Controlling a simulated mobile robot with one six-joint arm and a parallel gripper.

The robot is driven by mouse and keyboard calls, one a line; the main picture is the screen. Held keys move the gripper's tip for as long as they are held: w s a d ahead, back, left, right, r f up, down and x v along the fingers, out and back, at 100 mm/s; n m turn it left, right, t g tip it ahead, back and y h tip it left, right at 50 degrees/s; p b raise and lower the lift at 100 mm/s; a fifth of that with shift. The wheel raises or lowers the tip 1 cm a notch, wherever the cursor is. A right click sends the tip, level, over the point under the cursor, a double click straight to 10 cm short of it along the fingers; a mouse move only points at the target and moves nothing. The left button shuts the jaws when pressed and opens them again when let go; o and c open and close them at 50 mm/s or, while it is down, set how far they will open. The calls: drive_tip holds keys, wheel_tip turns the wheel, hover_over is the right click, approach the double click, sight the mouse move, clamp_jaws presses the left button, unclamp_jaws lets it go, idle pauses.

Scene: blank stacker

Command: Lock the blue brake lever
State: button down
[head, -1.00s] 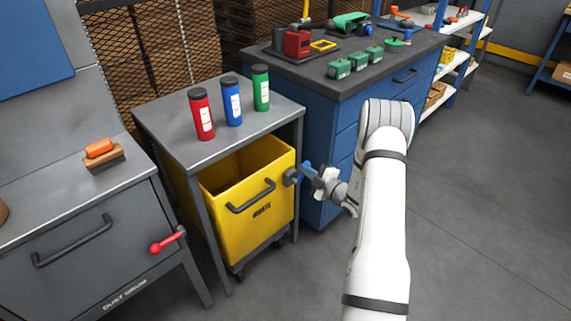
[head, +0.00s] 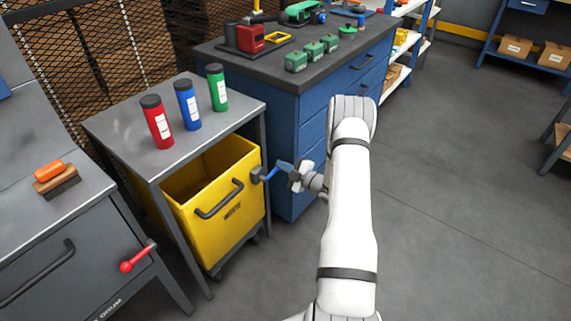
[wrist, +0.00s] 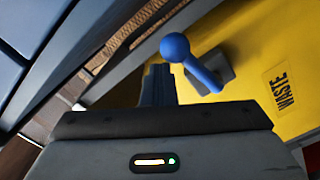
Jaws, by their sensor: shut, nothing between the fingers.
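The blue brake lever (head: 272,172) sits on a grey mount at the right front edge of the yellow waste bin (head: 228,200). In the head view it points right and slightly up. In the wrist view the lever (wrist: 204,73) shows a round knob at its end, up and left of its grey mount. My gripper (head: 292,172) is right by the lever's outer end. In the wrist view my gripper (wrist: 158,75) is shut and empty, with its fingers just below and left of the knob. I cannot tell whether they touch it.
A grey table (head: 165,150) with red, blue and green bottles stands over the bin. A blue workbench (head: 300,115) is close behind my gripper. A grey cabinet with a red handle (head: 135,260) is at the left. The floor at right is clear.

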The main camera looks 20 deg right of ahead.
drive_tip(key=shift+f, duration=0.15)
idle(0.4)
drive_tip(key=s+d+r+p, duration=0.3)
drive_tip(key=s+r+p, duration=0.1)
drive_tip(key=s, duration=0.6)
drive_tip(key=shift+d+r, duration=0.15)
drive_tip(key=shift+d, duration=0.25)
